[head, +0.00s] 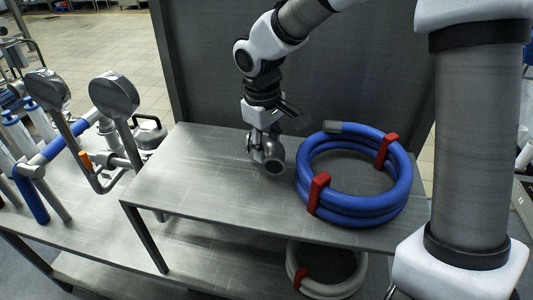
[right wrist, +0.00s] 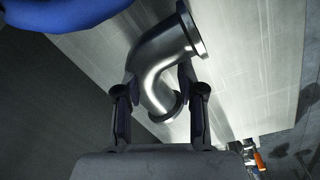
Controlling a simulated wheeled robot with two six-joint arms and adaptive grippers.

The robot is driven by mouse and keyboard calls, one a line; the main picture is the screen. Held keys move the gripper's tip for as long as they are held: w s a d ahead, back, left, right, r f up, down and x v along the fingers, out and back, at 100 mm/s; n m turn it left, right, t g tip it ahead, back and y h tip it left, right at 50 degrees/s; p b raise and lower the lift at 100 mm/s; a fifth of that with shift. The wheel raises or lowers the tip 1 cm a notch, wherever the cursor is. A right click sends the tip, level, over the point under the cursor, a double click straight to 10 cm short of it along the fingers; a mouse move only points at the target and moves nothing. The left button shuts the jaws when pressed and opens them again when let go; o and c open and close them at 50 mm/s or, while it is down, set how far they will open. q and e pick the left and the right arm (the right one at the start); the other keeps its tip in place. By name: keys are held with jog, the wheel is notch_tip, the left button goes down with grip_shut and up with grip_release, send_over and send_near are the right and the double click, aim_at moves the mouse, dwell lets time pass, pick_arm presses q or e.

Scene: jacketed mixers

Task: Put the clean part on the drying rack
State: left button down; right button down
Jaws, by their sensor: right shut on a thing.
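My right gripper (head: 264,138) is at the steel table, left of the blue hose coil. It is shut on a shiny steel pipe elbow (right wrist: 158,62) with flanged ends, which shows between the two fingers in the right wrist view. In the head view the elbow (head: 272,160) hangs below the gripper, at or just above the tabletop; I cannot tell whether it touches. No drying rack can be made out for certain. My left gripper is not in view.
The steel table (head: 190,185) is bare left of the elbow. A blue hose coil (head: 350,205) with red straps lies close on the right. A pale hose coil (head: 325,285) sits on the lower shelf. Pipework with round gauges (head: 114,95) stands at left. A dark panel (head: 205,70) rises behind.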

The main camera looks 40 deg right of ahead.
jog(key=shift+s+f, duration=0.25)
jog(key=shift+f, duration=0.4)
jog(key=shift+s+f, duration=0.25)
jog(key=shift+f, duration=0.35)
jog(key=shift+w, duration=0.1)
jog(key=c, duration=0.7)
grip_release()
jog(key=shift+w+f, duration=0.15)
jog(key=shift+f, duration=0.05)
jog(key=shift+r, duration=0.1)
jog(key=shift+s, duration=0.2)
